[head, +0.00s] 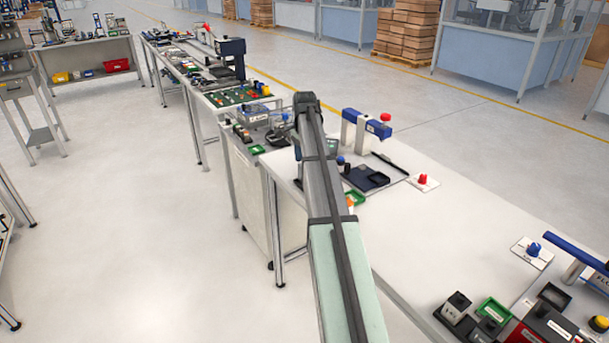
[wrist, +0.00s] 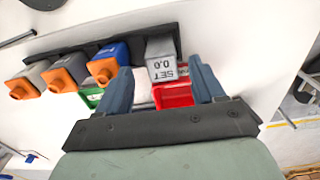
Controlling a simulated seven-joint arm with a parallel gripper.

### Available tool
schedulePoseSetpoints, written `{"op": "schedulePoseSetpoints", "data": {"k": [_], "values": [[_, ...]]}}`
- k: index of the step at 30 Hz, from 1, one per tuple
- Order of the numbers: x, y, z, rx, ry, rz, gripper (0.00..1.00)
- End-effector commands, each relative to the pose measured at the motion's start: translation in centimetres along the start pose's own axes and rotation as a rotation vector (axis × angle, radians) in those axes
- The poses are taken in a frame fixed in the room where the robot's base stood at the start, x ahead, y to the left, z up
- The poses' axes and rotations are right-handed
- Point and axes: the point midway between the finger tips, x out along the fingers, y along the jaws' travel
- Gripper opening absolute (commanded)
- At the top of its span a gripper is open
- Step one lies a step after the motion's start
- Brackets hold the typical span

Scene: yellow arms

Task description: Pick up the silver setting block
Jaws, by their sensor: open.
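The silver setting block (wrist: 161,70), a pale grey block marked "SET 0.0", shows in the wrist view near the top middle. Its upper end meets a dark rack strip. My gripper (wrist: 160,63) is open, with one blue-grey finger to the left of the block and one to the right in the picture. The fingers look apart from the block; their height relative to it cannot be told. In the head view my own arm hides the gripper's fingers, and I cannot make out the block there.
A red tray (wrist: 173,95) lies just below the block in the wrist view. A blue block with an orange end (wrist: 107,62) is close on the left, beside grey ones. A green tray (wrist: 90,97) is partly hidden. In the head view, a blue-topped stand (head: 366,123) rises nearby.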

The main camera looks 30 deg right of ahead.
Motion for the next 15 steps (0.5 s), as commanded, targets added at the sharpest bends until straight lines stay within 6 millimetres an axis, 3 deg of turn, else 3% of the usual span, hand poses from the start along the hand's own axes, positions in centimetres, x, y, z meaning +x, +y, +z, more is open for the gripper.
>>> {"op": "schedulePoseSetpoints", "data": {"k": [8, 15], "values": [[1.1, 0.0, 0.0, -0.001, 0.0, 0.001, 0.68], [3.9, -0.2, -0.1, -0.001, -0.001, 0.002, 0.68]]}}
